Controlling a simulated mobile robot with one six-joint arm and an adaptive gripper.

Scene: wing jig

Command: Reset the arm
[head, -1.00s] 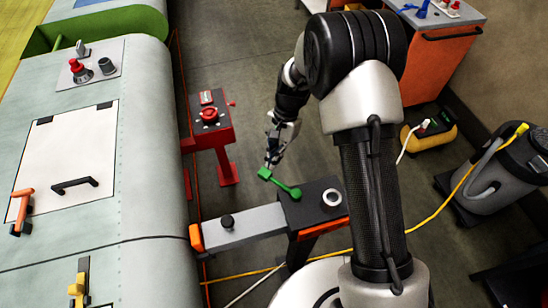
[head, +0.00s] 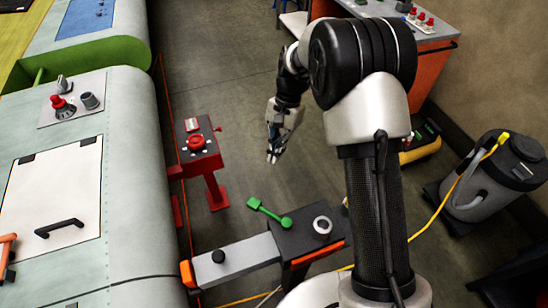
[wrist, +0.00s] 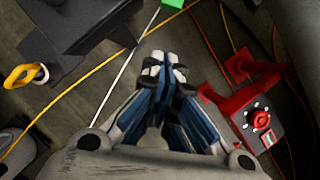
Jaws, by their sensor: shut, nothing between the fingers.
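My gripper (head: 273,158) hangs in the middle of the head view, fingers pointing down over open floor. It is shut and holds nothing. It stands right of the red pedestal and above the green lever in the picture, apart from both. In the wrist view my gripper (wrist: 162,62) shows its two blue-and-grey fingers together. My arm reaches out from the lower right of the head view.
A red pedestal (head: 200,150) with a red knob stands left of the gripper. A green lever (head: 268,212) sits on a dark block (head: 310,228). The grey wing panel (head: 110,210) fills the left. A vacuum (head: 492,175) and orange cart (head: 430,65) stand right.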

